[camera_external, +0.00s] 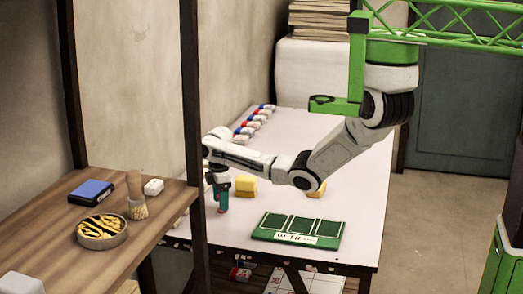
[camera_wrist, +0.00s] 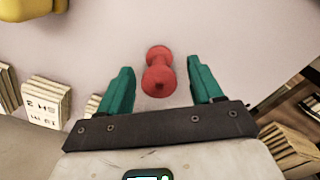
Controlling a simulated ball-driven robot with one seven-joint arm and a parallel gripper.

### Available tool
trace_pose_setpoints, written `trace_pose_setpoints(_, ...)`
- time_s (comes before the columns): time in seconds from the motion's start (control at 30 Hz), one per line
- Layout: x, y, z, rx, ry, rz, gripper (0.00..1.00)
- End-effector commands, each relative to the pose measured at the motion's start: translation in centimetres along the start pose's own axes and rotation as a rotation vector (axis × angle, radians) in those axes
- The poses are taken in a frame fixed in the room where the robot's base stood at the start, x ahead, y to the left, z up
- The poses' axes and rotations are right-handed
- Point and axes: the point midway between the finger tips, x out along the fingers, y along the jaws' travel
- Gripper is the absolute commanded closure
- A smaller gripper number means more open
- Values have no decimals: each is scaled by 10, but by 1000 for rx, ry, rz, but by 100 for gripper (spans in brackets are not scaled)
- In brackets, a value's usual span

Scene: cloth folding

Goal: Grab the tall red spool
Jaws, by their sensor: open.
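The red spool (camera_wrist: 158,72) stands on the pale table, with a flared top and bottom and a narrower middle. In the wrist view it lies between and just beyond the two green fingers of my gripper (camera_wrist: 157,92). The fingers are open, with a gap on each side of the spool, and I see no contact. In the external view my gripper (camera_external: 222,200) points down at the table's left edge. Only a small red part of the spool (camera_external: 221,211) shows there, mostly hidden by the fingers.
A green tray (camera_external: 340,243) with several dark panels lies right of my gripper. Yellow blocks (camera_external: 246,186) stand behind it. Several small red, white and blue items line the far left table edge. A wooden shelf with a dark post (camera_external: 193,120) stands close on the left.

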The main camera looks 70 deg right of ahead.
Motion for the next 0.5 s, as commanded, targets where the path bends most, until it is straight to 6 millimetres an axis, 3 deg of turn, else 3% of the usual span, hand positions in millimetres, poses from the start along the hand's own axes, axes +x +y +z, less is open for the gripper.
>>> trace_pose_setpoints(0.13,14,0,1,1,-2,0,35)
trace_pose_setpoints(0.4,16,0,1,0,0,1,35)
trace_pose_setpoints(0.5,16,0,1,0,0,1,44)
